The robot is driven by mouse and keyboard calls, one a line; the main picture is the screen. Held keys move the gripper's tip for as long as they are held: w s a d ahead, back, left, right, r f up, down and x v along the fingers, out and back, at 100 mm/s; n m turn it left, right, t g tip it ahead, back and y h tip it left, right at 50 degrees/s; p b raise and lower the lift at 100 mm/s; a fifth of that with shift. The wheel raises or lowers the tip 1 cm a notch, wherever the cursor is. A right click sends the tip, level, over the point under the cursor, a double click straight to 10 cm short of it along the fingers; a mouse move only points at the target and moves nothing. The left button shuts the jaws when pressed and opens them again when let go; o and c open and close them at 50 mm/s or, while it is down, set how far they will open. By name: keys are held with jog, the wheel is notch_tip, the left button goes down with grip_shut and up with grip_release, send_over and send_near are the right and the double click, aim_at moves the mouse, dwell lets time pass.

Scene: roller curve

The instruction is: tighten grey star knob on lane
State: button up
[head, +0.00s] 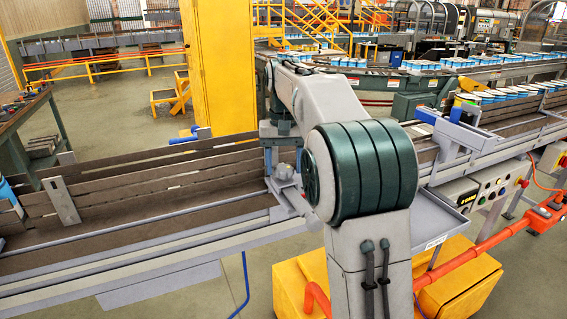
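A small grey knob (284,171) sits on a grey bracket at the near side rail of the conveyor lane (150,214), just left of my arm's big elbow joint. My gripper (282,163) points down right over the knob, with a dark finger visible on its left side. My arm hides its right side. I cannot tell whether the fingers touch the knob or how far they are parted. The knob's lobes are too small to make out clearly.
A grey upright plate (61,200) stands across the lane at left. A blue-grey clamp (456,130) sits on the lane at right, near several blue-and-white tubs (495,96). A yellow column (221,65) rises behind the lane. A control box with buttons (492,190) and a red-orange pipe (470,250) are at right.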

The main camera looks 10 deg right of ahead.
jog(key=c, duration=0.6)
jog(key=shift+r+m, duration=0.1)
jog(key=shift+m, duration=0.2)
jog(key=m+p, duration=0.1)
jog(key=m, duration=0.1)
jog(key=shift+r+m+p, duration=0.1)
jog(key=shift+m+p, duration=0.2)
jog(key=shift+p, duration=0.1)
jog(key=m+p, duration=0.1)
jog(key=m, duration=0.2)
jog(key=shift+m, duration=0.3)
jog(key=m+p, duration=0.1)
jog(key=m, duration=0.2)
jog(key=shift+m+p, duration=0.3)
jog(key=shift+p, duration=0.05)
jog(key=shift+w+m+p, duration=0.1)
jog(key=shift+m+p, duration=0.4)
jog(key=shift+m, duration=1.3)
